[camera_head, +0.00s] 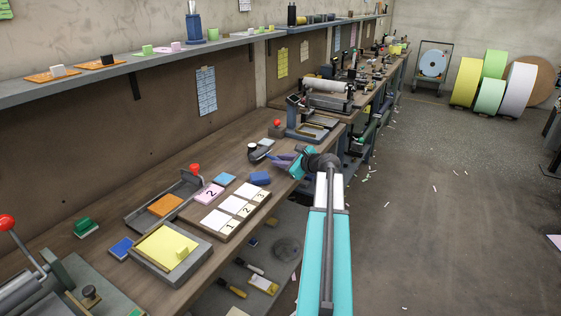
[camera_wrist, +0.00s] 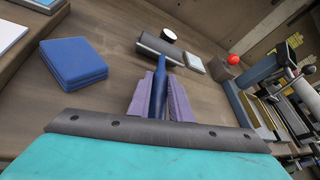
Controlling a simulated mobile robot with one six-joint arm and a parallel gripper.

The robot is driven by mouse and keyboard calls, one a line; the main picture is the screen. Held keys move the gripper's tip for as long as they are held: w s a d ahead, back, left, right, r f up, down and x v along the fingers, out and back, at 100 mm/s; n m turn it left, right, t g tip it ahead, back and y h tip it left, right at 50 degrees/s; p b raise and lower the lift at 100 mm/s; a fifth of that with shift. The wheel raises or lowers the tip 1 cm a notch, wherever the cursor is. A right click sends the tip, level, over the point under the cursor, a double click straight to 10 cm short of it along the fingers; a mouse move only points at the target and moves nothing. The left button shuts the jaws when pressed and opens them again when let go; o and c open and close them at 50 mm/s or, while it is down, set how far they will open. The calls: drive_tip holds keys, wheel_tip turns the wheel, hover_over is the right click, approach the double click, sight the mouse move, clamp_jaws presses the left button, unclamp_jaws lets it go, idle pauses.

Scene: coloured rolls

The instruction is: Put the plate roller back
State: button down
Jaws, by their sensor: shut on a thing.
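The plate roller shows in the wrist view as a dark grey cylinder (camera_wrist: 160,50) on a blue handle. My gripper (camera_wrist: 158,98) has its two purple fingers shut on the blue handle, and the roller end points away from me. In the head view my gripper (camera_head: 288,160) is over the far part of the near workbench, and the roller (camera_head: 260,155) sticks out to its left. I cannot tell whether the roller touches the bench top.
A blue block stack (camera_wrist: 74,60) lies left of my gripper. A round dark-and-white object (camera_wrist: 168,35) and a small pale block (camera_wrist: 195,62) are just beyond the roller. A red-knobbed item (camera_wrist: 233,60) and a press (camera_head: 299,118) stand further along. Numbered cards (camera_head: 236,208) lie nearer.

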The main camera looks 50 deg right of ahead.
drive_tip(key=shift+f, duration=0.2)
drive_tip(key=c, duration=1.5)
unclamp_jaws()
drive_tip(key=shift+c, duration=0.2)
drive_tip(key=shift+f, duration=0.1)
drive_tip(key=shift+s, duration=0.1)
drive_tip(key=d+v, duration=0.1)
drive_tip(key=v, duration=1.2)
drive_tip(key=shift+s+a+r+b, duration=0.3)
drive_tip(key=shift+a+r+b, duration=0.05)
drive_tip(key=shift+a+b, duration=0.05)
drive_tip(key=shift+s, duration=0.15)
